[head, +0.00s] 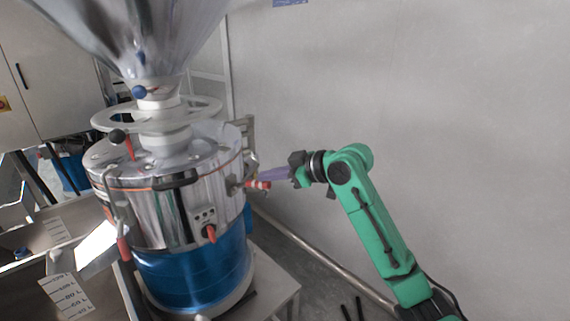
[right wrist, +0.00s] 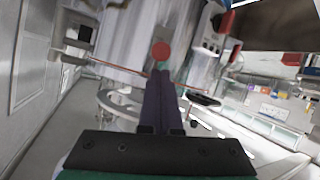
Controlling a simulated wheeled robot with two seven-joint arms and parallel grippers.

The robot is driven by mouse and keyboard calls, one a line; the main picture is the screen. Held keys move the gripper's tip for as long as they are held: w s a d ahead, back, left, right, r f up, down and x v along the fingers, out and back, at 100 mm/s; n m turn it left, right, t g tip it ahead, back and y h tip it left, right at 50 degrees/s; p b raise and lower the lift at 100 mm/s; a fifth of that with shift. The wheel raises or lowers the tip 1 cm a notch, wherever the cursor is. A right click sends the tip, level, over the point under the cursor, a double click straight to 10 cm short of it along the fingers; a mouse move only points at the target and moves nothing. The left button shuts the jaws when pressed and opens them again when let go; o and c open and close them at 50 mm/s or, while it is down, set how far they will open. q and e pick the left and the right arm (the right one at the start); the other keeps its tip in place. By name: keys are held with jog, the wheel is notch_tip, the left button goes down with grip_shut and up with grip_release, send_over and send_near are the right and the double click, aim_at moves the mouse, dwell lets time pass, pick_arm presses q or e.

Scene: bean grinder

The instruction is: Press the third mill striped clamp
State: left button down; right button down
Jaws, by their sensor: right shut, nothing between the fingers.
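The mill (head: 160,205) is a large shiny metal drum over a blue base, with a steel hopper above it. A red-and-white striped clamp (head: 258,185) sticks out from its right side. My right gripper (head: 262,174) comes in from the right, its purple fingers shut and empty, just above and beside the striped clamp. Whether they touch it is unclear. In the right wrist view the shut fingers (right wrist: 160,78) point toward a round red end (right wrist: 161,51), which looks like the clamp's tip. My left gripper is not in view.
A red knob (head: 209,233) and a red-handled lever (head: 123,245) are on the mill's front and left. Metal trays (head: 30,245) stand at the lower left. A plain wall (head: 420,90) is behind my right arm, with open space between.

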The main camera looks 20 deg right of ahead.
jog(key=shift+x, duration=0.75)
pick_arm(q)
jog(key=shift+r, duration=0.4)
pick_arm(e)
jog(key=shift+d, duration=0.1)
